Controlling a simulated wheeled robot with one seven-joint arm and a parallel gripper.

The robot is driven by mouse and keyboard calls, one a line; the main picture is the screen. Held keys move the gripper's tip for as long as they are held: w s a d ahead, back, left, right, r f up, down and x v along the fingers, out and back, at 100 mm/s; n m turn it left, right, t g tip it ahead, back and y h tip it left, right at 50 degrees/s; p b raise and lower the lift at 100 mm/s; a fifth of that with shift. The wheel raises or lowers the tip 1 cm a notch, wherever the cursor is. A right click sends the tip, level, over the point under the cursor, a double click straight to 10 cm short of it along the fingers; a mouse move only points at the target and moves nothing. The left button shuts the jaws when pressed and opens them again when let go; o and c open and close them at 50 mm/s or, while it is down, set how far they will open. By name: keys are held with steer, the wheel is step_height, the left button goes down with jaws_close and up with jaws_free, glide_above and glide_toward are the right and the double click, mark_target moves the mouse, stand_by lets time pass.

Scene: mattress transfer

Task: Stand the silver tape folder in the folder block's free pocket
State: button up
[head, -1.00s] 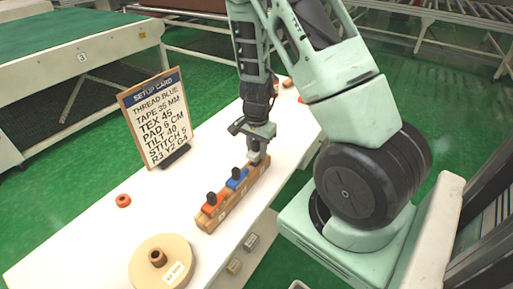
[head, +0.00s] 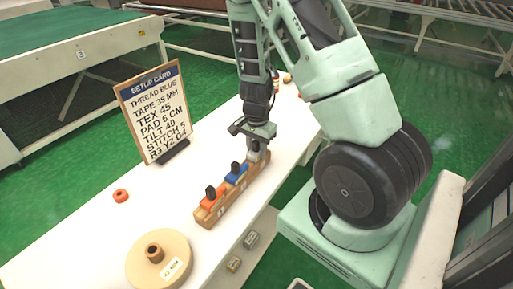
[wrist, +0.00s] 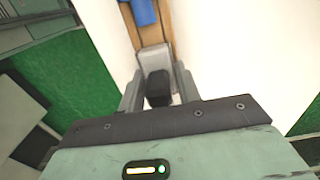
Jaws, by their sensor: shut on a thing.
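The silver tape folder (wrist: 153,57) shows in the wrist view with its black knob between my fingers. My gripper (wrist: 158,92) is shut on it. In the head view my gripper (head: 259,153) is at the far end of the wooden folder block (head: 228,208). The silver folder is over or in that end pocket; I cannot tell how deep it sits. A blue folder (head: 236,176) stands in the middle of the block and an orange folder (head: 208,206) at the near end, both with black knobs. The blue one also shows in the wrist view (wrist: 144,12).
The white table (head: 95,236) carries a setup card (head: 154,110) on the left, an orange ring (head: 121,195) and a round tan spool (head: 144,270) near the front. Small items lie at the far end.

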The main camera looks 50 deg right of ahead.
steer(key=shift+f, duration=0.3)
steer(key=o, duration=1.3)
steer(key=shift+c, duration=0.2)
steer(key=shift+r, duration=0.1)
step_height(320, 180, up, 17)
steer(key=p, duration=0.3)
steer(key=shift+r+p, duration=0.15)
steer(key=shift+p, duration=0.25)
